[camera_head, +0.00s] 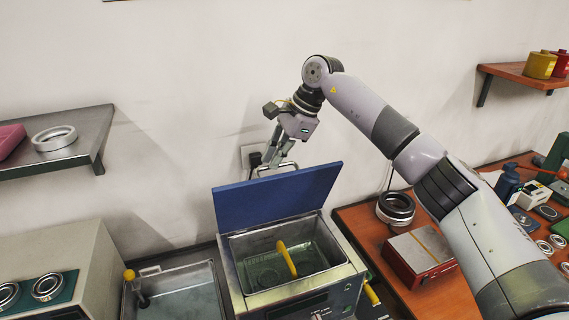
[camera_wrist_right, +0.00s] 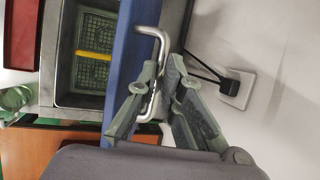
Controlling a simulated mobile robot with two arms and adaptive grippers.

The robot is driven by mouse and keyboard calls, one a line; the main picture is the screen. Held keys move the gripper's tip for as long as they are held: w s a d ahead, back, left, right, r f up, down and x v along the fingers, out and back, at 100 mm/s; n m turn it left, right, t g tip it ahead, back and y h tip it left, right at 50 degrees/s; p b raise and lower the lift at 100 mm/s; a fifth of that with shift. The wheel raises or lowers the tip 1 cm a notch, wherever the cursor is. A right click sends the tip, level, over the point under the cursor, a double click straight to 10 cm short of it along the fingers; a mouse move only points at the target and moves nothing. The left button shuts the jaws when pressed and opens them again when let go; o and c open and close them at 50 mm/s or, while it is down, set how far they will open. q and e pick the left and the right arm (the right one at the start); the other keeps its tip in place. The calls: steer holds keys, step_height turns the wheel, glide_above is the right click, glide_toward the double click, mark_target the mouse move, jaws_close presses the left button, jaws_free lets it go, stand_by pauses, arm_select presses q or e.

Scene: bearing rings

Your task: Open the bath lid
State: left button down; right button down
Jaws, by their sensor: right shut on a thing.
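The blue bath lid (camera_head: 275,196) is tilted up, nearly upright, at the back of the metal bath (camera_head: 238,245). The open bath shows a basket with a yellow handle (camera_head: 287,259) inside. My right gripper (camera_head: 276,160) is above the lid, shut on the metal lid handle (camera_head: 285,167). In the right wrist view, the fingers of the gripper (camera_wrist_right: 162,85) close around the bent handle (camera_wrist_right: 158,38), beside the blue lid edge (camera_wrist_right: 125,60). My left gripper is not in view.
A second tank (camera_head: 205,290) with a yellow-knobbed tool stands left of the bath. An orange table (camera_head: 385,235) with rings and a red box (camera_head: 418,255) is at the right. A metal shelf (camera_head: 85,135) holds a ring (camera_head: 54,138). A wall socket (camera_wrist_right: 238,90) is close behind the gripper.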

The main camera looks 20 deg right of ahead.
steer(key=shift+w+f, duration=0.8)
steer(key=shift+f, duration=0.1)
steer(key=c, duration=2.1)
jaws_free()
steer(key=shift+a, duration=0.1)
steer(key=o, duration=0.4)
steer(key=shift+w+a+f+p, duration=0.1)
steer(key=shift+w+f+p, duration=0.05)
steer(key=shift+w, duration=0.35)
steer(key=shift+w+a+f+p, duration=0.1)
steer(key=shift+w+f+p, duration=0.05)
steer(key=shift+w, duration=0.3)
steer(key=shift+s+d+r, duration=0.15)
steer(key=shift+s+r, duration=0.25)
steer(key=shift+s, duration=0.1)
steer(key=v, duration=1.2)
steer(key=shift+w, duration=0.25)
